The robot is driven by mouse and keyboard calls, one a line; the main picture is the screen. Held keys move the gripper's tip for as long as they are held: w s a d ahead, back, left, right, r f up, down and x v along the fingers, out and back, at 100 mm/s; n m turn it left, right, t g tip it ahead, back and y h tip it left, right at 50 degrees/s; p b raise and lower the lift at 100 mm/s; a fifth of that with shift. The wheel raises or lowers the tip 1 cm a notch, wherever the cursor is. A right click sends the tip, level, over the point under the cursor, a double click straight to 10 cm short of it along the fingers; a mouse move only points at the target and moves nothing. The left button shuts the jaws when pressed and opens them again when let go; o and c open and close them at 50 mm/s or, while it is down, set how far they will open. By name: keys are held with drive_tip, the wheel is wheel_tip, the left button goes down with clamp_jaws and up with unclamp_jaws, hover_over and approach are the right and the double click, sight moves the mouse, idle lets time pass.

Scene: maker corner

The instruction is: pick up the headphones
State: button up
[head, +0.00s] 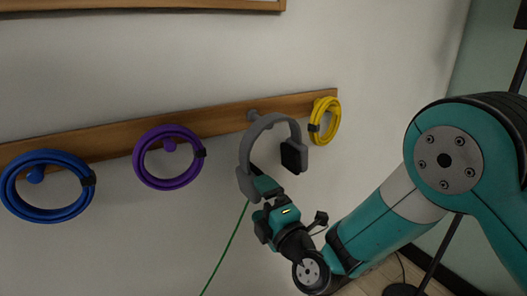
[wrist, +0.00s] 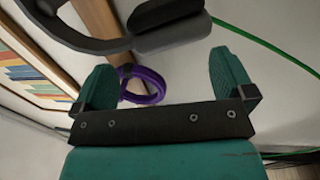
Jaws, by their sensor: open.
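The grey headphones (head: 270,121) hang by the headband from a peg on the wooden rail, with dark ear pads at their lower ends. In the wrist view the headphones (wrist: 95,42) cross the top left, partly cut off by the frame edge, beyond my fingertips. My gripper (head: 260,178) is just below the headband, by the left ear cup, which partly hides it in the head view. In the wrist view my gripper (wrist: 165,66) has its two teal fingers wide apart with nothing held between them. I cannot tell whether a finger touches the headphones.
On the rail (head: 222,119), blue (head: 46,213) and purple (head: 138,165) cable coils hang left of the headphones, and a yellow coil (head: 334,120) hangs close on the right. A green cable (head: 225,248) runs down the wall. A wooden frame (head: 140,5) is above.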

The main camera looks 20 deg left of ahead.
sight(254, 191)
drive_tip(key=shift+w+a+r+p, duration=0.3)
drive_tip(key=shift+w+a+p, duration=0.15)
drive_tip(key=shift+p, duration=0.85)
drive_tip(key=shift+w+a+r+p, duration=0.3)
drive_tip(key=shift+a+p, duration=0.2)
drive_tip(key=shift+p, duration=0.8)
drive_tip(key=shift+w+a+f+p, duration=0.3)
drive_tip(key=shift+w+a+p, duration=0.05)
drive_tip(key=shift+p, duration=0.65)
drive_tip(key=w+a+p, duration=0.1)
drive_tip(key=p, duration=0.3)
drive_tip(key=shift+w+a+r+p, duration=0.1)
drive_tip(key=shift+w+r+p, duration=0.05)
drive_tip(key=shift+r+p, duration=0.25)
drive_tip(key=shift+w+a+f+p, duration=0.2)
drive_tip(key=shift+w+a+p, duration=0.8)
drive_tip(key=shift+w+a, duration=0.25)
drive_tip(key=c, duration=0.8)
drive_tip(key=shift+d+r, duration=0.1)
